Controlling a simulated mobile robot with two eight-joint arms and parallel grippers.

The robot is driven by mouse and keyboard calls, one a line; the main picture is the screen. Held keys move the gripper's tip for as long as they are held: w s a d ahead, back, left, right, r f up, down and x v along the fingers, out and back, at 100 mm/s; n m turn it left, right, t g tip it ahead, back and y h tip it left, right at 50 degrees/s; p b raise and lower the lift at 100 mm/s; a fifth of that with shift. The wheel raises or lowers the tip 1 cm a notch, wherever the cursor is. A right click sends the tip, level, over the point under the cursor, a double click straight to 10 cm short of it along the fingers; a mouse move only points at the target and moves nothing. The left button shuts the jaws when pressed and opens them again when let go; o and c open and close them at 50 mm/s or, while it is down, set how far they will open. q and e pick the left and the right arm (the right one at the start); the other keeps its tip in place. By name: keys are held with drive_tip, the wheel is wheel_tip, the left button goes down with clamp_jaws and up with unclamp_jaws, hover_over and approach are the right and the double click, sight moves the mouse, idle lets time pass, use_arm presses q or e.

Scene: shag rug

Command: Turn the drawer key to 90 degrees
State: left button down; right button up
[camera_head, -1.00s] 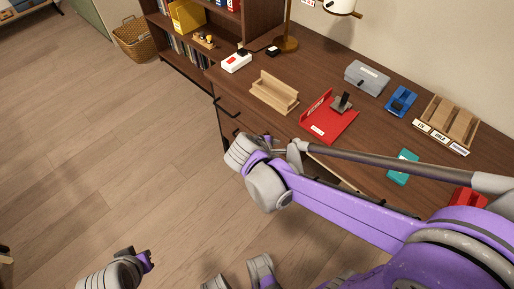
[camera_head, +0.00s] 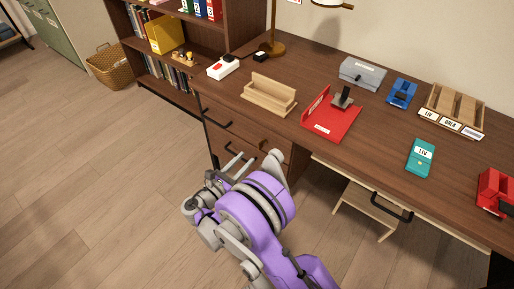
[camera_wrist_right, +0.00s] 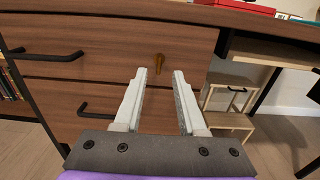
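The small brass key (camera_wrist_right: 159,63) sits in the upper drawer front (camera_wrist_right: 110,52) in the right wrist view, near that drawer's right side. Its exact turn angle is hard to tell. My right gripper (camera_wrist_right: 160,76) is open and empty, its two pale fingers pointing at the drawers with the key beyond and between their tips. In the head view my right gripper (camera_head: 236,163) is in front of the desk's drawer stack (camera_head: 222,125). My left gripper is not in view.
Black bar handles (camera_wrist_right: 42,54) stick out from the drawers left of the key. A wooden step stool (camera_head: 368,207) stands under the desk at right. The desk top (camera_head: 375,140) holds a red tray (camera_head: 335,125) and a wooden organiser (camera_head: 268,97). Open floor lies left.

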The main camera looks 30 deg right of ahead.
sight(259, 145)
drive_tip(key=b+x, duration=0.1)
drive_tip(key=x, duration=0.7)
drive_tip(key=shift+w+d, duration=0.1)
drive_tip(key=shift+d, duration=0.05)
clamp_jaws()
